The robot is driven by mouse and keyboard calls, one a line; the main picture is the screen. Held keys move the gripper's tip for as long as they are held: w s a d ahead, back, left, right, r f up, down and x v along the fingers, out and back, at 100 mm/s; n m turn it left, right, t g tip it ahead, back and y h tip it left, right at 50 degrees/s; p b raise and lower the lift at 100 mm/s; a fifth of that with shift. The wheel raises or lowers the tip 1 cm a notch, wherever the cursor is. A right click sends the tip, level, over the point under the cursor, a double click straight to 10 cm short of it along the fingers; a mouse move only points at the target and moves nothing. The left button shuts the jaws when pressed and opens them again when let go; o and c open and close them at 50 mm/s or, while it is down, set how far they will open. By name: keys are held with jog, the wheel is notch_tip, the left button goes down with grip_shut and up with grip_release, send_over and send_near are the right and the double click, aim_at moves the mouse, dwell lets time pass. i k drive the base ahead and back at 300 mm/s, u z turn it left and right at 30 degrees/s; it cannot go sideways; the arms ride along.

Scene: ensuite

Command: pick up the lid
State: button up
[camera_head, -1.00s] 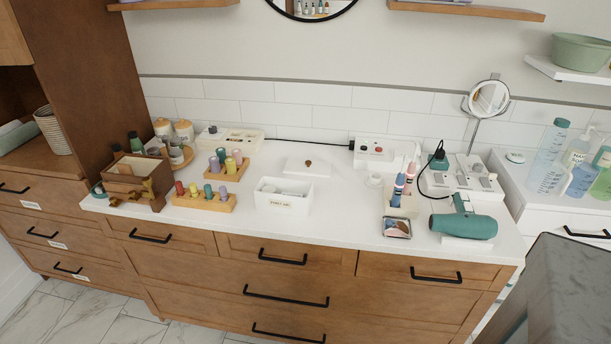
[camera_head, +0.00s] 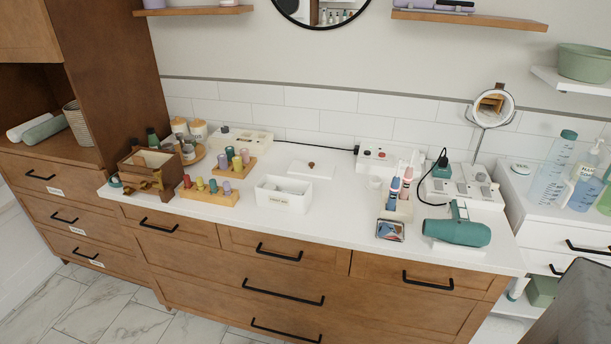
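The box has an open top with something pale inside that I cannot make out. The lid lies apart from the box, with bare counter around it. My gripper is not in view.
Left of the box are peg racks (camera_head: 208,194) and a wooden organizer (camera_head: 148,173). Right are a toothbrush holder (camera_head: 398,205), a teal hair dryer (camera_head: 457,228) and a round mirror (camera_head: 493,107). A dark grey surface (camera_head: 573,305) fills the lower right. Counter between lid and toothbrushes is mostly clear.

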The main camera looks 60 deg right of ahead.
aim_at(299, 167)
jog(key=z, duration=0.15)
jog(key=i, duration=0.95)
jog(key=u, duration=0.05)
